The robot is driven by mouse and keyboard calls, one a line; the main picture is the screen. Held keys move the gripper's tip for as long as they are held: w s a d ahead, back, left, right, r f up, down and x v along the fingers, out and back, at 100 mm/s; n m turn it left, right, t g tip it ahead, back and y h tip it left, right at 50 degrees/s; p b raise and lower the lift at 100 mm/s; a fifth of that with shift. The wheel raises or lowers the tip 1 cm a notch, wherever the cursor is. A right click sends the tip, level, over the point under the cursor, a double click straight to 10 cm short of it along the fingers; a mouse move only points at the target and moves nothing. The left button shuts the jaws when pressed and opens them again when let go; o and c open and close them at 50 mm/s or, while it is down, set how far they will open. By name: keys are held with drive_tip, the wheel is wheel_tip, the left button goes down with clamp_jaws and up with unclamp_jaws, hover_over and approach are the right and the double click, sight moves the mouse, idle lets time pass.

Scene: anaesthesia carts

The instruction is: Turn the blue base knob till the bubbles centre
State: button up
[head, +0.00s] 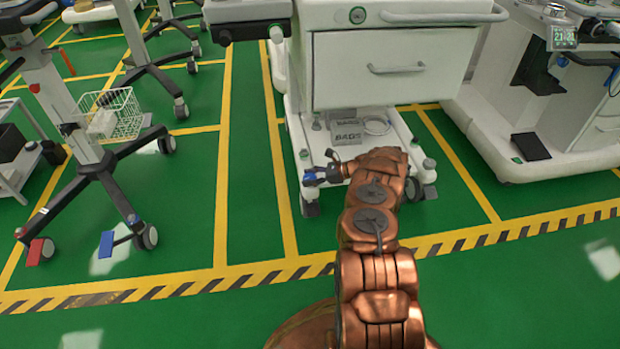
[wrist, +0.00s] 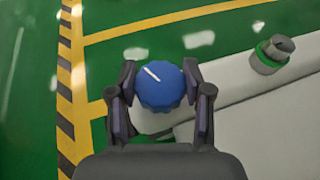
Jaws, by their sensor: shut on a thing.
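The blue base knob (wrist: 160,86) has a white line on its top, which slants from upper left to lower right in the wrist view. My gripper (wrist: 160,92) has one finger on each side of the knob and is shut on it. In the head view my gripper (head: 322,174) is low at the front left corner of the white cart's base (head: 292,142), with a bit of blue showing at it. My copper arm hides part of the base's front edge. I cannot make out any bubbles in either view.
A grey-and-green fitting (wrist: 272,54) stands on the base in the wrist view. A "BAGS" box (head: 348,138) sits on the base. A pole stand with wheeled legs (head: 92,170) is at left, and another white cart (head: 545,125) at right. Green floor between is clear.

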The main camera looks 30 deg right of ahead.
drive_tip(key=o, duration=1.2)
drive_tip(key=shift+c, duration=0.2)
drive_tip(key=v, duration=1.2)
